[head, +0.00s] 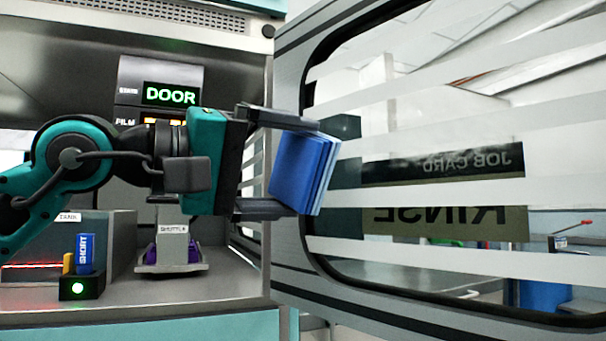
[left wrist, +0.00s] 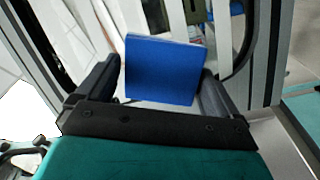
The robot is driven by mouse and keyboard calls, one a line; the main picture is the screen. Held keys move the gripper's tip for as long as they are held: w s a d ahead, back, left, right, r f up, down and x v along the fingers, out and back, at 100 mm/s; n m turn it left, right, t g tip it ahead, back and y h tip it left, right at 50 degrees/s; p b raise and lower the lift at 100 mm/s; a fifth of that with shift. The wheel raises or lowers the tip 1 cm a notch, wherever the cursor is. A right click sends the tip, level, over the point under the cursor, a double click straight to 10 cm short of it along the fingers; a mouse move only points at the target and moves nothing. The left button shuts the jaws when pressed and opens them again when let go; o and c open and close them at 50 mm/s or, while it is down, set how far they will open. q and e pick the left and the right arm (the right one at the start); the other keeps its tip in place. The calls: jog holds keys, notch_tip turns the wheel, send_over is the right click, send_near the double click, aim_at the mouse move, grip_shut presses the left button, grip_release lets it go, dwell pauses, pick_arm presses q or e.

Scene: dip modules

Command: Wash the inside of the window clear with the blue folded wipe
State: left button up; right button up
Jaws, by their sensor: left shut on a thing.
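The blue folded wipe (head: 298,170) is gripped between the jaws of my left gripper (head: 312,168), its layered edge turned toward the window. It also shows in the left wrist view (left wrist: 165,70), upright between the fingers, with the striped pane behind it. The window (head: 420,195) is set in an open door panel on the right of the head view. Pale, whitish bands cross its glass, with clear strips between them. The wipe overlaps the window's left edge in the picture; I cannot tell whether it touches the glass. My right gripper is not in view.
The grey door frame (head: 288,240) surrounds the pane. Behind my arm is a machine bay with a lit DOOR display (head: 171,96), a shuttle stand (head: 172,240) and a blue SHORT block (head: 86,253). Reversed lettering on a sign (head: 440,222) shows through the glass.

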pick_arm(q)
jog(key=shift+s+a+r, duration=0.1)
jog(key=shift+s+a, duration=0.05)
jog(key=shift+b+v, duration=0.35)
jog(key=shift+v, duration=1.2)
